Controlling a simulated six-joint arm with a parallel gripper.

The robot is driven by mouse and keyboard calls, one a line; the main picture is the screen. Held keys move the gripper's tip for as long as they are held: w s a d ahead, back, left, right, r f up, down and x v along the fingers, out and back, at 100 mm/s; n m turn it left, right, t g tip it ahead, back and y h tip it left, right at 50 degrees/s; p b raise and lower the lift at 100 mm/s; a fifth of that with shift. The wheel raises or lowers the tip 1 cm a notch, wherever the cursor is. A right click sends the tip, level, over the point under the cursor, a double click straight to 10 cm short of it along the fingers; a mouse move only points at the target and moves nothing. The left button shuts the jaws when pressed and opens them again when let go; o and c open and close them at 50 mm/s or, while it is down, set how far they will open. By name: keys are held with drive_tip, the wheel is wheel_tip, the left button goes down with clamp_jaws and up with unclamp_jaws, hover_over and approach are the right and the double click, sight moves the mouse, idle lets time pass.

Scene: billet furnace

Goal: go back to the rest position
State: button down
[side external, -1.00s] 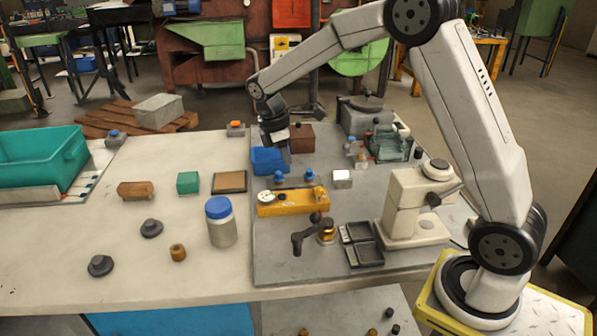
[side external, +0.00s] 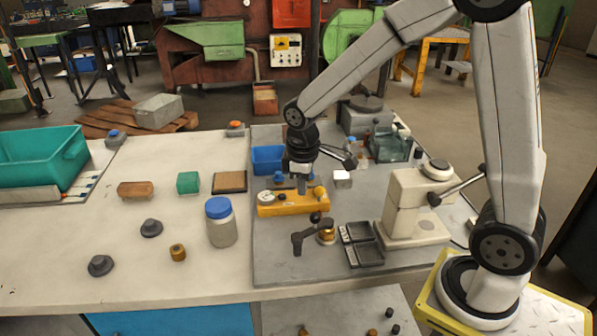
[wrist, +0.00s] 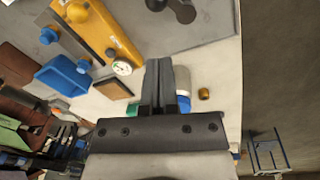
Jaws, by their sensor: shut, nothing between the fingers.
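My gripper (side external: 301,180) is shut and empty in the side external view. It points down and appears over the back edge of the yellow fixture (side external: 293,205); its height above it is hard to judge. In the wrist view my gripper's fingers (wrist: 164,66) are together with nothing between them. The yellow fixture (wrist: 103,32), with its white dial, lies up and left of the fingers there. The blue bin (side external: 267,159) stands behind and left of my gripper, and it also shows in the wrist view (wrist: 62,75).
A white block (side external: 342,180), black tray (side external: 363,254) and grey-white press (side external: 408,205) with a lever stand to the right. A blue-lidded jar (side external: 222,229), green block (side external: 188,183) and teal bin (side external: 38,178) stand left.

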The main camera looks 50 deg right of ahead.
drive_tip(key=s+a+f+m+t, duration=0.2)
drive_tip(key=s+m, duration=0.3)
drive_tip(key=s, duration=0.4)
drive_tip(key=shift+s+a+f+y, duration=0.25)
drive_tip(key=shift+s+a+y, duration=0.05)
drive_tip(key=shift+a+y, duration=0.1)
idle(0.8)
